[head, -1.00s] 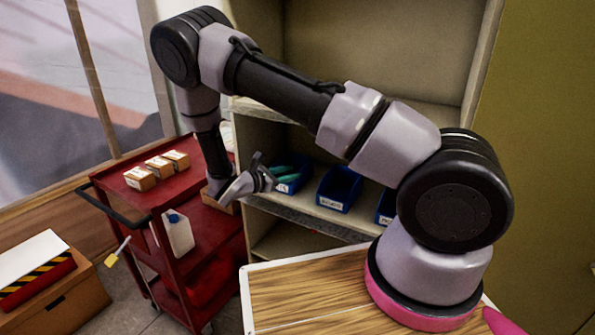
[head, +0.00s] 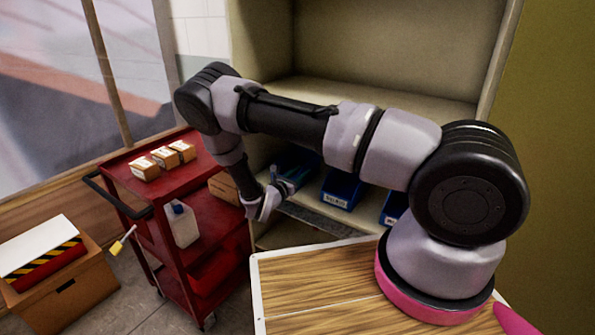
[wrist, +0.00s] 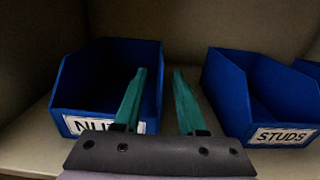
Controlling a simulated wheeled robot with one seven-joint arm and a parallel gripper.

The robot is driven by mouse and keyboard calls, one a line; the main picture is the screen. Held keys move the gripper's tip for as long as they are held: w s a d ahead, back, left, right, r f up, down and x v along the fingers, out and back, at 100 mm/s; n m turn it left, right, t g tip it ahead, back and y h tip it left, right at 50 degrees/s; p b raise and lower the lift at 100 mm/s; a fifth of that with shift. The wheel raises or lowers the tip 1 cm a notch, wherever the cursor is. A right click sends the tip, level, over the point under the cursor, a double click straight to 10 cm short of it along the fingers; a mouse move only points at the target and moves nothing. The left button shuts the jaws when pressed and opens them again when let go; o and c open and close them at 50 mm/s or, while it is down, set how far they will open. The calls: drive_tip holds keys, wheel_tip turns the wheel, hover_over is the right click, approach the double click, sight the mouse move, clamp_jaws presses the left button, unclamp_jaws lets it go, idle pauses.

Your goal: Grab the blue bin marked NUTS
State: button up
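The blue bin marked NUTS (wrist: 82,78) stands on the shelf at left in the wrist view, its label partly covered by my left finger. In the head view the leftmost blue bin (head: 301,160) is partly hidden behind my gripper (head: 280,189). My gripper (wrist: 156,98) is open in the wrist view, with two teal fingers pointing at the shelf. The left finger overlaps the bin's right front, and the right finger lies over the gap beside it. The bin's right wall shows between them. I cannot tell whether either finger touches it.
A blue bin marked STUDS (wrist: 258,95) stands to the right, with a narrow gap between. Another blue bin (head: 394,207) is further right. A red cart (head: 190,215) with small boxes stands left of the shelf unit. A wooden-topped surface (head: 310,285) is in front.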

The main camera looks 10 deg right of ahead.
sight(306, 183)
drive_tip(key=x, duration=0.3)
drive_tip(key=shift+w+d+f, duration=0.1)
drive_tip(key=shift+d, duration=0.05)
drive_tip(key=shift+c, duration=0.3)
clamp_jaws()
idle(1.0)
